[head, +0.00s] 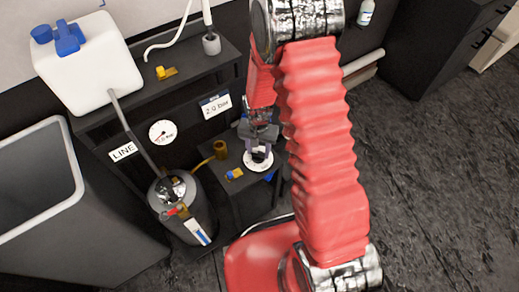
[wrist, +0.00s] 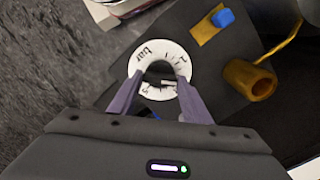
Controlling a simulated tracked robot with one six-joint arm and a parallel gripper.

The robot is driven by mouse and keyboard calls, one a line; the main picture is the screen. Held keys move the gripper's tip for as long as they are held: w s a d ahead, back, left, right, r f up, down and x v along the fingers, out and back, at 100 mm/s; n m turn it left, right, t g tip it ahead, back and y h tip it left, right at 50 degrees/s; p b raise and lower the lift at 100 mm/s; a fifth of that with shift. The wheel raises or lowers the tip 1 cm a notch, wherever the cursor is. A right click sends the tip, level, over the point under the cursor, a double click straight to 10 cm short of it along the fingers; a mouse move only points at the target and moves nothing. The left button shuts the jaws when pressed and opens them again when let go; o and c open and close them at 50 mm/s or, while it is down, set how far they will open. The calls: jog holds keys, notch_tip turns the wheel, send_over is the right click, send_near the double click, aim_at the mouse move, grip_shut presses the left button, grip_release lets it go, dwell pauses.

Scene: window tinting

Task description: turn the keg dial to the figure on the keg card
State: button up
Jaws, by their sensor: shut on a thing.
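The keg dial is a white ring with black figures and the word "bar" (wrist: 150,50), around a dark centre knob. It also shows in the head view (head: 258,165), on a low dark stand. My gripper (wrist: 160,82) reaches down over it, with a purple finger on each side, shut on the knob; in the head view my gripper (head: 258,146) stands above the dial. The fingers hide parts of the scale, and I cannot read the setting. The keg card (head: 215,105) reads "2.0 bar" on the dark bench front.
A round gauge (head: 162,132) and a "LINE" label (head: 123,151) are left of the card. A metal keg (head: 183,207) stands left of the stand. Beside the dial are a brass fitting (wrist: 250,79) and a blue-handled valve (wrist: 222,18). A grey bin (head: 75,205) is far left.

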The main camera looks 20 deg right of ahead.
aim_at(258, 152)
jog(key=o, duration=0.7)
jog(key=shift+w+r, duration=0.15)
jog(key=shift+w, duration=0.2)
jog(key=o, duration=0.4)
jog(key=shift+s, duration=0.2)
jog(key=shift+r, duration=6.75)
